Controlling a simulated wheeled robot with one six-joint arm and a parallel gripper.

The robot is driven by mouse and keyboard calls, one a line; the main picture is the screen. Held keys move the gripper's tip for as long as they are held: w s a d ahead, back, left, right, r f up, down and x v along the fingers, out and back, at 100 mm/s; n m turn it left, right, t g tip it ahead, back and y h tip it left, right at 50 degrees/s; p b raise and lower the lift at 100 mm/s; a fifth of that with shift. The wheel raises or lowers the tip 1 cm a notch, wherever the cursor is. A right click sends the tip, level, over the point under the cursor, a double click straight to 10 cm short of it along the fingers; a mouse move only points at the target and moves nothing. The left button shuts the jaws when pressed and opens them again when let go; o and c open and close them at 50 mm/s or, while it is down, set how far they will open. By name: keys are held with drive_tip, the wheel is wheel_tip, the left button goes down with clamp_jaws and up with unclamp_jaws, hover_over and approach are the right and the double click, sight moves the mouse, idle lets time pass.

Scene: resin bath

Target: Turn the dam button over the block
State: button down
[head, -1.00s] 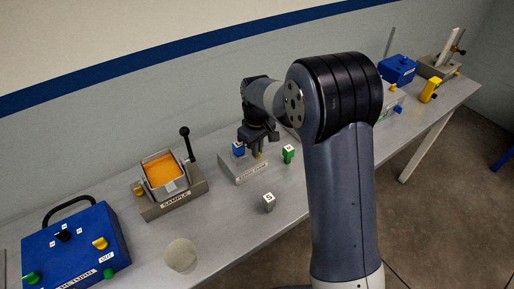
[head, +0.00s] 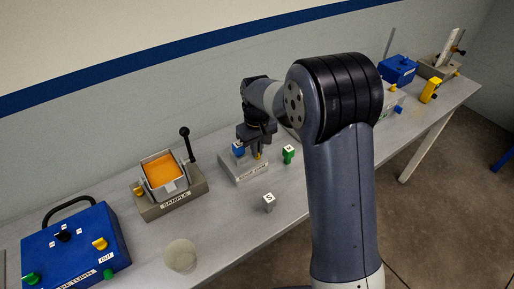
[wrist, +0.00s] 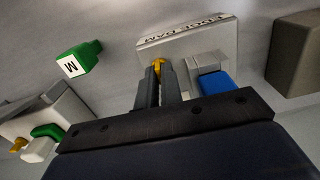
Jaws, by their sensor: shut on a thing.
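The grey block labelled EDGE DAM (head: 236,174) lies on the bench, and it also fills the top middle of the wrist view (wrist: 205,42). The small yellow dam button (wrist: 157,65) sits at the block, and its yellow tip shows just under my fingers in the head view (head: 258,155). My gripper (wrist: 157,82) points down at the block and is shut on the yellow button. My fingers hide most of the button, so its exact angle cannot be told. A blue-topped piece (wrist: 214,82) sits beside my fingers, on the left in the head view (head: 238,148).
The SAMPLE fixture (head: 173,203) with orange contents and an upright black lever is to the left.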

drive_tip(key=c, duration=1.6)
unclamp_jaws()
wheel_tip(320, 180, up, 11)
drive_tip(key=shift+f+b, duration=0.1)
drive_tip(key=shift+b, duration=0.25)
wheel_tip(320, 180, down, 11)
drive_tip(key=shift+p, duration=0.4)
drive_tip(key=shift+n, duration=0.3)
drive_tip(key=shift+r, duration=0.2)
